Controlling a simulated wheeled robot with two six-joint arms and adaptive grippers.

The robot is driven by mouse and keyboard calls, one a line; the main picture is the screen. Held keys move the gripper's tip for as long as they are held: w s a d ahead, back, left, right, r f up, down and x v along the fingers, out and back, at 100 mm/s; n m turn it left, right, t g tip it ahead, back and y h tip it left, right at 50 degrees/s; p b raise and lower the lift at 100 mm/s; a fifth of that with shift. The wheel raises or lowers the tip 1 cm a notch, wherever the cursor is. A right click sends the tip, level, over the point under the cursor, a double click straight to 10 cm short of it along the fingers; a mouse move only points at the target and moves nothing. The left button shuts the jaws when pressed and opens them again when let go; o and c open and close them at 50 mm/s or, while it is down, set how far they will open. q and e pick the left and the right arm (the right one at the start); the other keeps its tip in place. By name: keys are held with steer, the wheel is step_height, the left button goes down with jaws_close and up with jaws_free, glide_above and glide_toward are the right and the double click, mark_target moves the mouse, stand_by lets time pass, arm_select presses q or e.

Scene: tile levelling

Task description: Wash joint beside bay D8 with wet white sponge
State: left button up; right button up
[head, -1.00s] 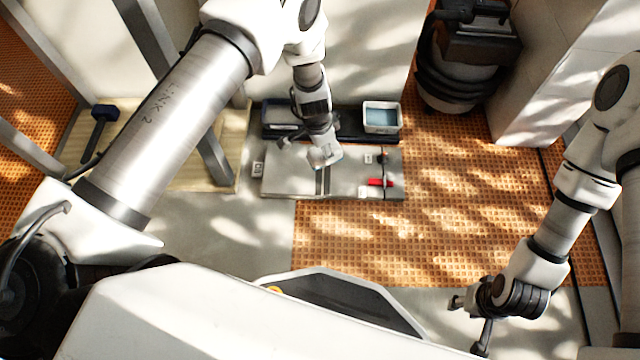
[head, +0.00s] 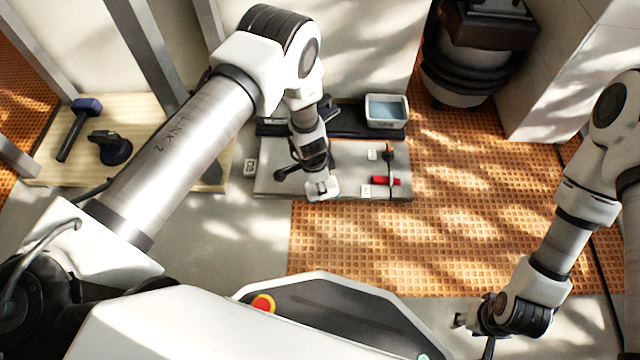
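My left gripper (head: 322,187) reaches down over the front part of the grey tiled slab (head: 275,182). A small white block, apparently the white sponge (head: 323,189), is at its fingertips, low over or on the slab near its front edge. The fingers are small in view and seem closed on it. The joint between the tiles is hidden under my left arm and gripper. I cannot tell from the small labels which one is D8. My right gripper (head: 474,328) is at the lower right with its fingers apart, empty, away from the slab.
A bin of bluish water (head: 386,110) stands in a dark tray behind the slab. A red piece (head: 386,181) lies on the slab's right part. A dark mallet (head: 79,128) and a black tool (head: 110,148) lie on a wooden board at left. Orange grating (head: 400,245) is clear.

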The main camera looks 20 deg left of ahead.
arm_select(q)
steer(key=shift+f, duration=0.1)
steer(key=shift+f+b, duration=0.45)
steer(key=shift+f, duration=0.6)
stand_by(0.9)
